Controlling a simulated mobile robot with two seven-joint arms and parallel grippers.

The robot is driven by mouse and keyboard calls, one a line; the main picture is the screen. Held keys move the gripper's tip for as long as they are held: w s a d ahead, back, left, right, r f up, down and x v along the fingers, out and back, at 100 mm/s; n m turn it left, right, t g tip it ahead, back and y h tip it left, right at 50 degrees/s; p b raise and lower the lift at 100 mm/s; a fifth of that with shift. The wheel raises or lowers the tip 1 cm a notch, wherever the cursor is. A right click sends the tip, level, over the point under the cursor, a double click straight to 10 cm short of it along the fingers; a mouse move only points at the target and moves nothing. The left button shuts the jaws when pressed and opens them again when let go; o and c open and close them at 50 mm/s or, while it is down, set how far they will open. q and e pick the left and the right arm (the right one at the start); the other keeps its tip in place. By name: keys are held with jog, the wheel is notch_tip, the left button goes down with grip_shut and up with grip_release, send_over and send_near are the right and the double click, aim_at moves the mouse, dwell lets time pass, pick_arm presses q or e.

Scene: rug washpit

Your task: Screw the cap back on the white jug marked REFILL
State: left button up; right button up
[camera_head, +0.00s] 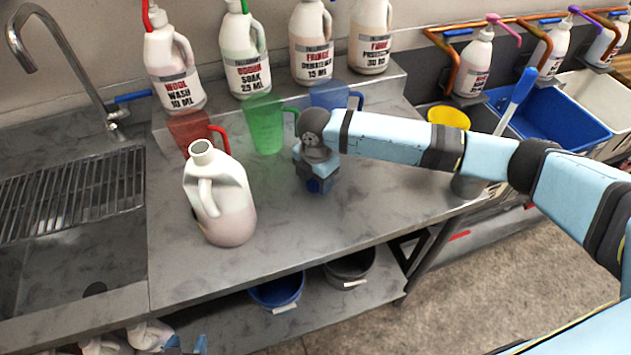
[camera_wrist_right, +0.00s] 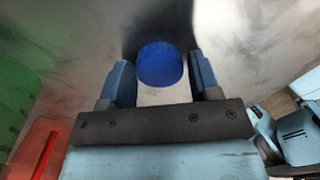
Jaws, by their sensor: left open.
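A white jug (camera_head: 222,200) stands on the steel counter with its neck (camera_head: 202,148) open and uncapped. No REFILL marking is readable on the side I see. My right gripper (camera_head: 318,184) points down, to the right of the jug and apart from it. In the right wrist view a round blue cap (camera_wrist_right: 160,65) sits between the two fingers of this gripper (camera_wrist_right: 164,78). I cannot tell whether the fingers press on it or stand just clear.
Red (camera_head: 190,128), green (camera_head: 264,124) and blue (camera_head: 328,95) measuring jugs stand behind. Labelled bottles (camera_head: 244,62) line the back shelf. A sink (camera_head: 75,200) lies left. A yellow cup (camera_head: 448,117) and blue tub (camera_head: 560,108) are right. The counter front is clear.

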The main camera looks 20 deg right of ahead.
jog(key=c, duration=0.5)
